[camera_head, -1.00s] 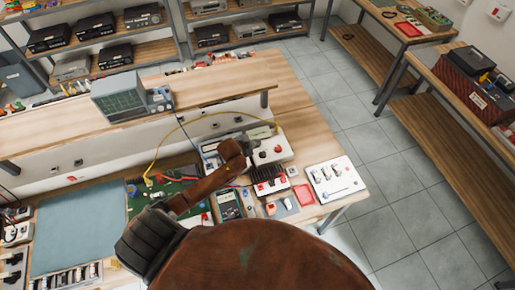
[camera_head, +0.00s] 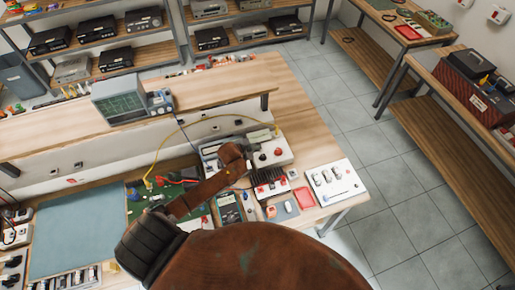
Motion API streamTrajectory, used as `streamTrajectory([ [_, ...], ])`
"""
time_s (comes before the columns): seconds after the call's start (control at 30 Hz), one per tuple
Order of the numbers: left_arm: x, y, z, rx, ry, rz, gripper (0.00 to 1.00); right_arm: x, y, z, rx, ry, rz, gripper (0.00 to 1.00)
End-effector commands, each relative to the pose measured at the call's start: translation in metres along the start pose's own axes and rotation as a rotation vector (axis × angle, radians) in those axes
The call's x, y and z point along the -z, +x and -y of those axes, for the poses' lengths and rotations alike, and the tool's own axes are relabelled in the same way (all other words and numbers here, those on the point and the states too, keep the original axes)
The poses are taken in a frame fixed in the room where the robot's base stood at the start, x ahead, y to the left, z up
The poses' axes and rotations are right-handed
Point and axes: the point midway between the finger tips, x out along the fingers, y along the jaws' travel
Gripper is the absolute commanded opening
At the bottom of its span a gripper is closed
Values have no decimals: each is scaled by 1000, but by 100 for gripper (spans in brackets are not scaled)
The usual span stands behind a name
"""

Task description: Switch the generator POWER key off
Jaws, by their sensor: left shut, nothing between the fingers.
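A pale box with a red knob and dark knobs (camera_head: 271,154) stands on the workbench, just right of my left gripper. A grey instrument (camera_head: 208,149) lies partly behind my arm, against the bench's upright panel. I cannot tell for sure which of these is the generator, and no POWER key can be made out at this size. My left gripper (camera_head: 243,158) is at the end of my brown arm, close to the pale box. It is shut and empty; its fingers are small and mostly hidden by the wrist. My right gripper is not in view.
An oscilloscope (camera_head: 131,99) stands on the upper shelf (camera_head: 215,95). A yellow cable arcs over the panel. A green circuit board (camera_head: 137,204), a dark meter (camera_head: 229,208) and a white panel (camera_head: 334,182) crowd the bench near my arm. The floor at right is clear.

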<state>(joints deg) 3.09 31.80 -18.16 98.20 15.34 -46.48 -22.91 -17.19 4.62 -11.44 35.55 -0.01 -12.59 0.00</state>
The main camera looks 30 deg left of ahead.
Motion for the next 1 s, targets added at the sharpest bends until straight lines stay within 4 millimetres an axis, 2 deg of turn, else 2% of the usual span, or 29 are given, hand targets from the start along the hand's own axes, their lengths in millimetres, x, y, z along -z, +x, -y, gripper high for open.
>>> streamTrajectory([
  [1.0, -5, 7, -5, -2, 0, 2, 0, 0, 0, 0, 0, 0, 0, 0],
])
